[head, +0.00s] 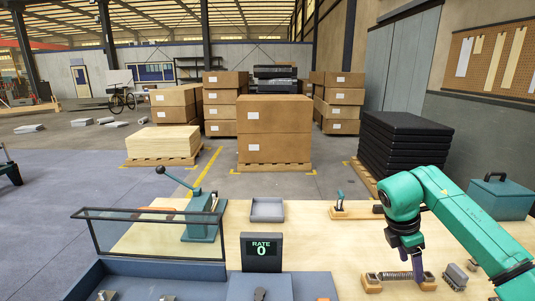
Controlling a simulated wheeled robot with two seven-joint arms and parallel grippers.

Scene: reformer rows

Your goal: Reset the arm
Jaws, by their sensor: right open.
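My right arm comes in from the right, and its dark gripper (411,262) points down over the right part of the wooden bench (320,250). It is open. Just below it is a wooden holder (373,282) with a spring-like bar lying across it; I cannot tell whether the fingers touch the bar. A green lever press (202,218) stands at the left of the bench, its lever arm (178,182) raised toward the upper left and ending in a dark knob. My left gripper is not in view.
A clear-panelled guard (150,236) stands front left. A display (262,252) reads RATE 0. A grey tray (267,209) is empty behind it. A small grey block (456,275) lies right of the holder, and a teal toolbox (492,197) sits back right. The bench middle is clear.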

